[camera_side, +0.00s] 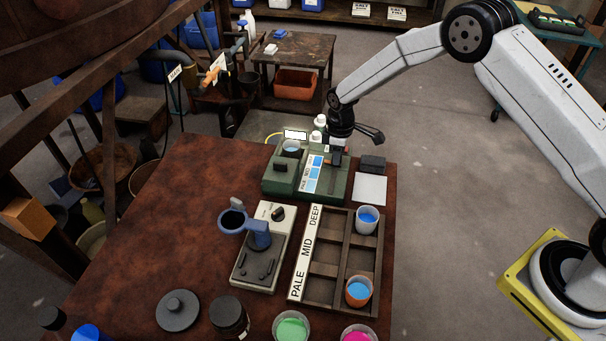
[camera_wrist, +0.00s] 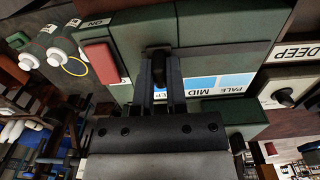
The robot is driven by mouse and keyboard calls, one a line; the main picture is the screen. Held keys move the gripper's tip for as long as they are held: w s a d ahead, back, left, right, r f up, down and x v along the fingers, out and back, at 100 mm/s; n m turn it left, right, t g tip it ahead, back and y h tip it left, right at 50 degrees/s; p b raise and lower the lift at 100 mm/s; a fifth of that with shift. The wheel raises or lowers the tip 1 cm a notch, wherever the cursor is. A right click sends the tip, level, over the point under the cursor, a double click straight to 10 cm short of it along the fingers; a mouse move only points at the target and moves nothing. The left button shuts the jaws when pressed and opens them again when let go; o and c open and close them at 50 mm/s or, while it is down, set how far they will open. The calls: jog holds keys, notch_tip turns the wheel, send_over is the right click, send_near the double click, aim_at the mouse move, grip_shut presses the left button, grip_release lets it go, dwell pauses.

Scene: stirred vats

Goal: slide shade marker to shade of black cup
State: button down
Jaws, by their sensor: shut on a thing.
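The green machine (camera_side: 280,185) stands at the back of the brown table and carries a strip (camera_side: 312,174) with blue swatches, marked PALE, MID and DEEP. In the wrist view, the strip (camera_wrist: 215,86) is partly covered by my fingers. My gripper (camera_wrist: 161,82) is shut on the black shade marker (camera_wrist: 160,64), at the DEEP end of the strip. In the side view, my gripper (camera_side: 335,155) points down at the machine's far end and hides the marker. A cup with blue liquid (camera_side: 291,148) sits in the machine; I cannot tell whether it is black.
A wooden rack (camera_side: 325,270) marked PALE, MID and DEEP holds a white cup (camera_side: 367,222) in the DEEP row and an orange cup (camera_side: 359,294) in the PALE row. A blue ring holder (camera_side: 233,221) stands left of it. The table's left part is clear.

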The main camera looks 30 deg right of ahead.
aim_at(330, 190)
jog(key=s+a, duration=0.6)
jog(key=shift+s+a, duration=0.3)
jog(key=shift+a, duration=0.1)
jog(key=c, duration=0.7)
grip_release()
jog(key=shift+s, duration=0.1)
jog(key=shift+c, duration=0.2)
jog(key=shift+o, duration=0.4)
jog(key=shift+r, duration=0.1)
notch_tip(330, 190, up, 8)
jog(key=s+d+r+m+t, duration=0.1)
jog(key=s+d+r+m, duration=0.2)
jog(key=s, duration=0.6)
jog(key=s+d+r+m+t, duration=0.1)
jog(key=s+d+r+m, duration=0.3)
jog(key=s, duration=0.5)
jog(key=d+m, duration=0.2)
jog(key=d, duration=0.1)
jog(key=shift+s+r+t, duration=0.3)
jog(key=shift+s, duration=0.05)
